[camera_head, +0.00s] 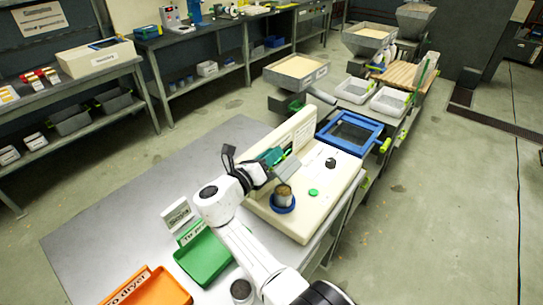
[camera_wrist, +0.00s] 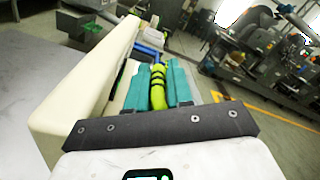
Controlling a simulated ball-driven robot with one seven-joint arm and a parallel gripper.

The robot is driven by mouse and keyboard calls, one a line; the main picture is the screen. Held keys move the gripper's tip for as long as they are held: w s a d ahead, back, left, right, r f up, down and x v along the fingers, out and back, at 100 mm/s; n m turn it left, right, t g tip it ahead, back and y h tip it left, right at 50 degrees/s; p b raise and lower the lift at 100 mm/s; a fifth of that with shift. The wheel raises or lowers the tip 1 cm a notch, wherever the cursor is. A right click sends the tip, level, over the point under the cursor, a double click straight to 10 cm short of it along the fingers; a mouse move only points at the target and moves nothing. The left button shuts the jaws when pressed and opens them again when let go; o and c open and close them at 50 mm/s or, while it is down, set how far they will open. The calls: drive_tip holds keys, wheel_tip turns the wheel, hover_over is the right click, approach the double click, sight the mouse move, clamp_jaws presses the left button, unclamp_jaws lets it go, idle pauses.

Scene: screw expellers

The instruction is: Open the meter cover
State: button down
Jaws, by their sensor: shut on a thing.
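The meter (camera_head: 318,190) is a cream unit with a low base and an upright back wall, which also shows in the wrist view (camera_wrist: 75,95). On its base are a brown-filled cup (camera_head: 283,194) in a blue ring, a green button (camera_head: 313,192) and a black knob (camera_head: 330,163). My gripper (camera_head: 271,156) is above the base, close to the back wall. In the wrist view its teal fingers (camera_wrist: 158,86) are shut on a yellow-green handle (camera_wrist: 158,95) with black bands. A grey plate (camera_head: 288,168) beside the fingers may be the cover; my gripper partly hides it.
A blue-framed tray (camera_head: 350,132) stands beyond the meter. A green tray (camera_head: 204,257), an orange tray (camera_head: 152,290) and a small metal cup (camera_head: 241,290) are in front. The grey tabletop (camera_head: 120,210) on the left is clear.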

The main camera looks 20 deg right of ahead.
drive_tip(key=shift+a+f, duration=0.15)
drive_tip(key=shift+f, duration=0.25)
drive_tip(key=c, duration=1.2)
unclamp_jaws()
drive_tip(key=shift+o, duration=0.4)
drive_tip(key=shift+r, duration=0.1)
drive_tip(key=v, duration=1.1)
drive_tip(key=shift+b, duration=0.4)
drive_tip(key=shift+w, duration=0.1)
